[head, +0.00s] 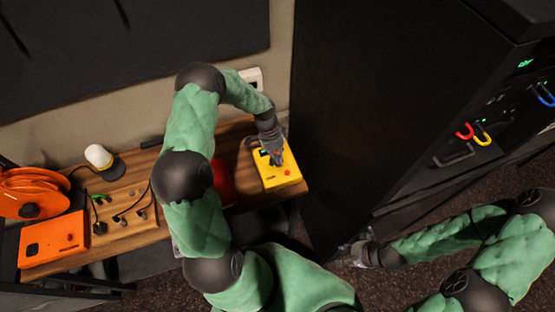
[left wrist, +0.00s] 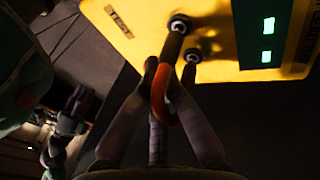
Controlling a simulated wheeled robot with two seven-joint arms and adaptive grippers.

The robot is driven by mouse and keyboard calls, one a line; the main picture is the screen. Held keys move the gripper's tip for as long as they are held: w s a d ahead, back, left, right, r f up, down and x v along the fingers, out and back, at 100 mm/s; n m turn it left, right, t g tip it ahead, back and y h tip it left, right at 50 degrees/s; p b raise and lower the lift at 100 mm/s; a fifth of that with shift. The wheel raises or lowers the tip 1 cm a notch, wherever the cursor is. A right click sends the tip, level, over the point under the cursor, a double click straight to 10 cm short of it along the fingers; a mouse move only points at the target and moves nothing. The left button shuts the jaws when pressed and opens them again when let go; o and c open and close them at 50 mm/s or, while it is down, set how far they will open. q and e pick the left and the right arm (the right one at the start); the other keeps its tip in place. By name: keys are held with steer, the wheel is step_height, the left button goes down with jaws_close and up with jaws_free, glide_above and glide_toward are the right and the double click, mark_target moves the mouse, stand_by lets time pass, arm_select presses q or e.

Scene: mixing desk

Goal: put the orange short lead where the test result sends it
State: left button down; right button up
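The yellow test box (head: 277,175) stands at the right end of the wooden desk. My left gripper (head: 275,158) is down at its top. In the left wrist view the orange short lead (left wrist: 161,100) is a U-shaped loop between the fingers of my left gripper (left wrist: 164,82), which look closed on it. Its two dark plugs meet the two round sockets of the test box (left wrist: 220,12); how deep they sit is unclear. Two green marks glow on the box's dark display (left wrist: 267,40). My right gripper (head: 362,252) is low beside the black rack; its fingers are too small to read.
The black rack (head: 390,90) on the right holds red (head: 465,131), yellow (head: 483,139) and blue (head: 544,97) short leads. A red tray (head: 223,184) lies left of the test box, partly behind my arm. An orange box (head: 52,240) and orange cable reel (head: 35,192) stand far left.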

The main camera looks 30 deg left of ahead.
arm_select(q)
steer(key=shift+b, duration=0.35)
stand_by(0.9)
steer(key=shift+f+b, duration=0.55)
steer(key=shift+f, duration=0.1)
steer(key=c, duration=1.4)
jaws_free()
steer(key=shift+o, duration=0.2)
steer(key=v, duration=0.8)
steer(key=shift+r, duration=0.1)
